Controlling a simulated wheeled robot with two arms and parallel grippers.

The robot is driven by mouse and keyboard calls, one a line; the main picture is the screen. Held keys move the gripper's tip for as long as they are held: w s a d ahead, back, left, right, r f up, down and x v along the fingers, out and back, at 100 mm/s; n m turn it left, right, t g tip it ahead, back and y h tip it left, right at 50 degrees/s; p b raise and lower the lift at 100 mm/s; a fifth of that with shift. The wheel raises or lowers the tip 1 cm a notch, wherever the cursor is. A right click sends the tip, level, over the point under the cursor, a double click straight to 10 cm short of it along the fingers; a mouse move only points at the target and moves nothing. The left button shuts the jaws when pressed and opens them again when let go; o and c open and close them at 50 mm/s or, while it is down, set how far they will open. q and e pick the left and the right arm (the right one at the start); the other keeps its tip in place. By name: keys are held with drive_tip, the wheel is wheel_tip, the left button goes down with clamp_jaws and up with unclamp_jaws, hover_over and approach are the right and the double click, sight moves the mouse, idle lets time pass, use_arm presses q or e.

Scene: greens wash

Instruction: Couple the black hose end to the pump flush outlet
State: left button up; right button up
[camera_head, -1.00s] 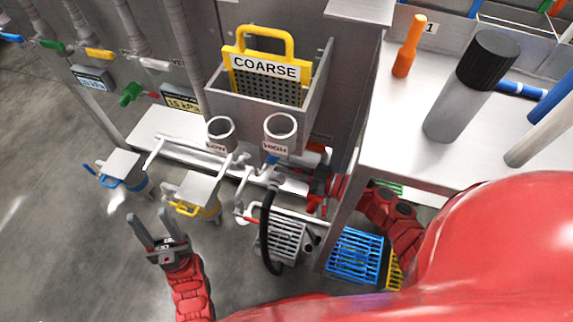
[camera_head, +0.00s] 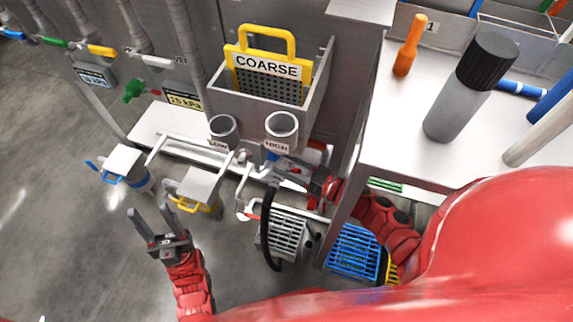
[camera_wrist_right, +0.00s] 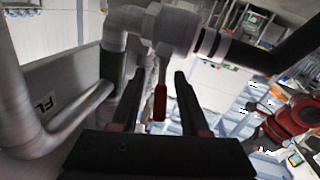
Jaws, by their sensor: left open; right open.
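The black hose (camera_head: 267,232) hangs in a loop in front of a grey finned pump (camera_head: 288,238) in the head view. Its upper end is near the white pipes below the HIGH cup. In the right wrist view, a black hose (camera_wrist_right: 285,55) lies in line with a white pipe fitting (camera_wrist_right: 175,28); whether they are joined I cannot tell. A red lever (camera_wrist_right: 160,102) hangs below that fitting, between my open right fingers (camera_wrist_right: 158,78). My right gripper (camera_head: 325,192) is partly hidden beside the cabinet in the head view. My left gripper (camera_head: 152,222) is open and empty above the floor.
A COARSE strainer (camera_head: 268,75) sits in the grey bin above. Yellow (camera_head: 195,190) and blue (camera_head: 125,165) valve units stand to the left. The steel counter (camera_head: 395,130) overhangs my right arm. The left floor is clear.

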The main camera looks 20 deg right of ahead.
drive_tip(key=p+v, duration=0.2)
drive_tip(key=v, duration=1.5)
drive_tip(key=shift+d, duration=0.2)
drive_tip(key=shift+o, duration=0.4)
